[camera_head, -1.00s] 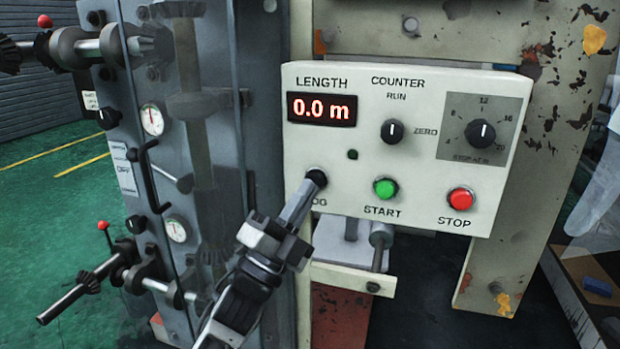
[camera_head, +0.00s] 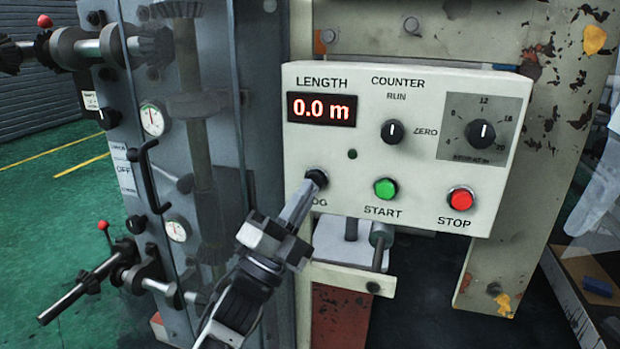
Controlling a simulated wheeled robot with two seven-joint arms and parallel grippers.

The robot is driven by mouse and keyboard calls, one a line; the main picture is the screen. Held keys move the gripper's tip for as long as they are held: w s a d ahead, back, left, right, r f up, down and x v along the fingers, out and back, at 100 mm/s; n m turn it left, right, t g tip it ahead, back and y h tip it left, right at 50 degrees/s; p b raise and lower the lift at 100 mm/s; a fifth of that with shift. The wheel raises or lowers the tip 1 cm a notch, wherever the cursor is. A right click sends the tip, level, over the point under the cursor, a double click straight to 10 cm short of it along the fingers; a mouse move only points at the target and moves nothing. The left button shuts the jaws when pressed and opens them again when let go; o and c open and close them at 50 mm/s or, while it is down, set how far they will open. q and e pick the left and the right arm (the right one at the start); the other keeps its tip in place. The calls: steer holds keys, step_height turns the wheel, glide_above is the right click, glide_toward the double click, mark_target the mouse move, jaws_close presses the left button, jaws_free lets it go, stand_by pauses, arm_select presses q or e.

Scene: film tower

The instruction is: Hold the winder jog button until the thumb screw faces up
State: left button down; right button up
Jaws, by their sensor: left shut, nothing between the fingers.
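The black jog button (camera_head: 317,178) sits at the lower left of the cream control panel (camera_head: 340,75), above a partly hidden label ending in "OG". My left gripper (camera_head: 311,188) is shut and empty. Its fingertips are at the button and look to touch it; I cannot tell how far the button is pressed. I cannot make out the thumb screw for certain. My right gripper is not in view.
The panel also carries a red "0.0 m" display (camera_head: 321,109), a counter knob (camera_head: 392,132), a green START button (camera_head: 385,188), a red STOP button (camera_head: 460,199) and a dial knob (camera_head: 481,132). A grey machine with shafts and a black handle (camera_head: 149,177) stands left.

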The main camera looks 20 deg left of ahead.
arm_select(q)
steer(key=shift+w+a+r, duration=0.1)
steer(key=shift+w+r, duration=0.25)
steer(key=shift+r, duration=0.15)
steer(key=s, duration=0.2)
steer(key=s+f+p, duration=0.1)
steer(key=shift+s+p, duration=0.3)
steer(key=shift+s, duration=0.1)
steer(key=shift+f, duration=0.1)
step_height(320, 180, down, 10)
steer(key=s+n+g+y, duration=0.1)
steer(key=n+g+y, duration=0.2)
steer(key=n+y, duration=0.45)
steer(key=s+d+f+n+g+h, duration=0.1)
steer(key=s+d+f+n+g, duration=0.2)
steer(key=s+f+n+g, duration=0.7)
steer(key=s+f+g, duration=0.1)
steer(key=s+f, duration=0.4)
steer(key=f, duration=0.3)
steer(key=shift+s+f+n, duration=0.15)
steer(key=shift+s+n, duration=0.15)
steer(key=shift+n, duration=0.05)
